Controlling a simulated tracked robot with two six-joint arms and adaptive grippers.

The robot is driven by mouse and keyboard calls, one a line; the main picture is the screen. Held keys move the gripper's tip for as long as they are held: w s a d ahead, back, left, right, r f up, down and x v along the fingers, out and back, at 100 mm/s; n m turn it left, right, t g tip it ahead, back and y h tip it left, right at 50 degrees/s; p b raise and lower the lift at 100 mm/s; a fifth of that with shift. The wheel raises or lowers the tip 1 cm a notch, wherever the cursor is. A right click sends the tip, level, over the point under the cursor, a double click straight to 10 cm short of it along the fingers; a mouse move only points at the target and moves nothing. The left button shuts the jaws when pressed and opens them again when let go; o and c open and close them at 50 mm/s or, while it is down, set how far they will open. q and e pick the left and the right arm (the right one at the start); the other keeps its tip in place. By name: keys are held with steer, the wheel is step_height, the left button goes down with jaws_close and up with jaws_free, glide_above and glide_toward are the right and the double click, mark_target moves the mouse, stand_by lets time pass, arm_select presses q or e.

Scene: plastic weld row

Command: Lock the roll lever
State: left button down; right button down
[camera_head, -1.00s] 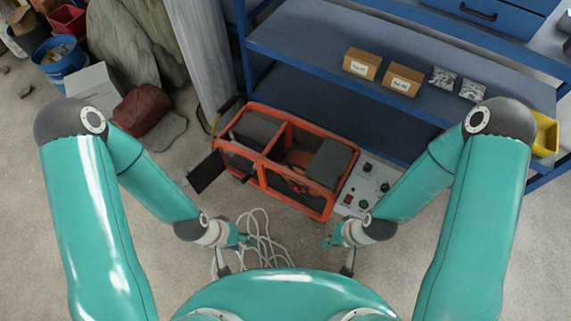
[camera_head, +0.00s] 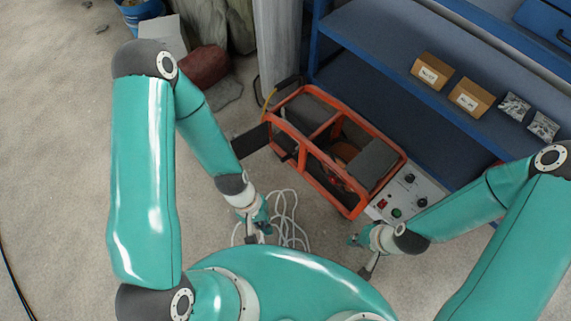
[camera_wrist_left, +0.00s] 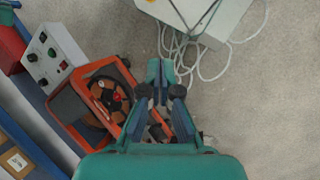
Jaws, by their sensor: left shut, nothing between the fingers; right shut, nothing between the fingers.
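An orange-framed machine (camera_head: 357,212) stands on the floor ahead, in front of the shelf. Dark parts and a brown reel show inside the frame. In the left wrist view the reel (camera_wrist_left: 104,92) has a red piece near its centre. I cannot clearly tell which part is the roll lever. My left gripper (camera_head: 262,215) is shut and empty, left of and nearer than the machine. My right gripper (camera_head: 357,241) is shut and empty, in front of the machine's right end.
A grey control box (camera_head: 408,193) with knobs joins the machine's right end. White cables (camera_head: 286,222) lie on the floor beside my left gripper. A blue shelf (camera_head: 405,100) with cartons stands behind. A dark flap (camera_head: 250,140) sticks out left.

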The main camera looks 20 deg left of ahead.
arm_select(q)
steer(key=w+d+f+n+h+b, duration=0.3)
steer(key=w+n, duration=0.2)
steer(key=w, duration=0.1)
steer(key=w+d+f+n+h+b, duration=0.4)
steer(key=w+n, duration=0.2)
steer(key=w+a+f+n+t+h+b, duration=0.1)
steer(key=w+a+f+n+t+b, duration=0.1)
steer(key=w+f+n+t+b, duration=0.45)
steer(key=w+a+f+n+t+h+b, duration=0.2)
steer(key=w+a+f+t+b, duration=0.1)
steer(key=w, duration=0.7)
steer(key=w+a+f+n+t+y+b, duration=0.2)
steer(key=w+a+f+n+t+b, duration=0.1)
steer(key=a+f+b, duration=0.3)
steer(key=w+a+f+n+t+y+b, duration=0.2)
steer(key=a+f+n+t+b, duration=0.15)
steer(key=f, duration=0.45)
steer(key=s+a+f+n+y+b, duration=0.1)
steer(key=s+a+f+b, duration=0.1)
steer(key=f, duration=0.6)
steer(key=s+a+f+n+t+y+b, duration=0.1)
steer(key=s+a+f+b, duration=0.1)
steer(key=f+b, duration=0.3)
step_height(320, 180, down, 3)
steer(key=shift+s+a+r+n+y, duration=0.1)
steer(key=shift+s+a+n+y, duration=0.05)
steer(key=shift+a+n+y, duration=0.15)
steer(key=shift+d+b, duration=0.1)
steer(key=shift+b, duration=0.25)
